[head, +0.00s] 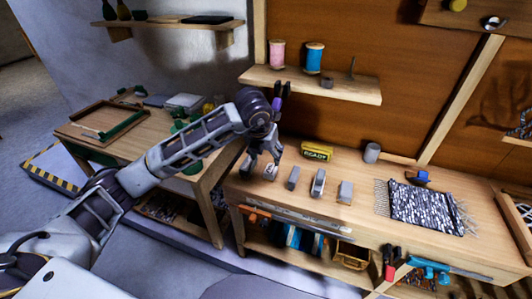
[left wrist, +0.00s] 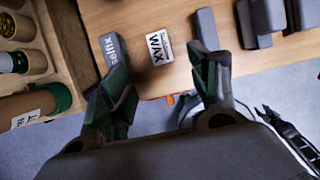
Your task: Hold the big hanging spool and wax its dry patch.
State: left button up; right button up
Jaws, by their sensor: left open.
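My left gripper (head: 260,164) hangs with its fingers down over the left end of the wooden bench. It is open, and in the left wrist view its two fingers (left wrist: 163,92) are spread apart with nothing between the tips. A small block with a white label reading WAX (left wrist: 160,47) lies on the bench beyond the fingertips, roughly centred between them. I cannot clearly make out a big hanging spool or a dry patch in either view.
A grey labelled block (left wrist: 112,50) lies left of the wax. Several grey blocks (head: 318,184) stand in a row on the bench (head: 360,218), with a READY sign (head: 317,151) behind. A woven rag piece (head: 425,208) lies right. Pink (head: 277,54) and blue (head: 314,57) spools stand on the shelf.

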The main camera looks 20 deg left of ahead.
aim_at(271, 169)
pick_arm(q)
jog(key=x, duration=1.1)
jog(key=shift+f, duration=0.2)
jog(key=shift+w+f, duration=0.25)
jog(key=shift+f, duration=0.35)
jog(key=shift+w+f, duration=0.15)
jog(key=shift+f, duration=0.15)
pick_arm(e)
jog(key=shift+s+a, duration=0.35)
jog(key=shift+s, duration=0.2)
pick_arm(q)
jog(key=shift+c, duration=0.4)
jog(key=c, duration=1)
jog(key=o, duration=0.7)
jog(key=shift+r, duration=0.1)
pick_arm(e)
jog(key=shift+r, duration=0.1)
